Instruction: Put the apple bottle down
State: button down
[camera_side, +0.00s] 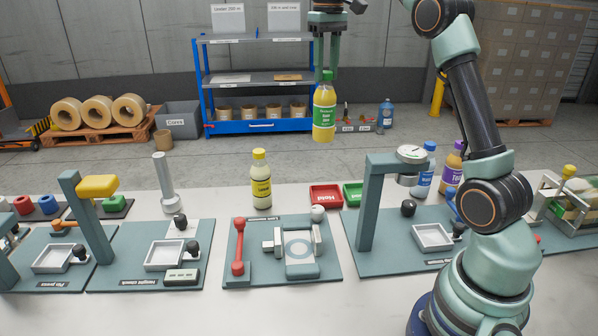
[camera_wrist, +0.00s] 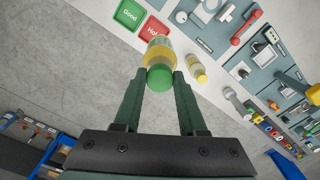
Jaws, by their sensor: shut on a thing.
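The apple bottle (camera_side: 324,110), yellow-green with a green label and green cap, hangs upright in the air in the side view. My gripper (camera_side: 328,72) is shut on it near its cap. In the wrist view the bottle (camera_wrist: 159,62) shows cap-first between the fingertips of my gripper (camera_wrist: 160,80). The bottle is well above the table and touches nothing below. Its label is too small to read clearly.
A yellow bottle (camera_side: 260,180) stands on the white table (camera_side: 215,205). Red (camera_side: 326,197) and green (camera_side: 353,194) trays lie right of it. A clamp station (camera_side: 282,278) is in front. A weighing post (camera_side: 368,205) and blue (camera_side: 424,172) and purple (camera_side: 452,170) bottles stand farther right.

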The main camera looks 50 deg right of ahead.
jog(key=shift+s+d+r, duration=0.1)
jog(key=shift+d+r, duration=0.1)
jog(key=shift+d, duration=0.35)
jog(key=shift+s+d+r, duration=0.1)
jog(key=shift+d+r, duration=0.05)
jog(key=shift+d, duration=0.4)
notch_tip(320, 180, down, 20)
jog(key=shift+r, duration=0.15)
jog(key=shift+c, duration=2.4)
grip_release()
jog(key=shift+f, duration=0.2)
jog(key=shift+r, duration=0.15)
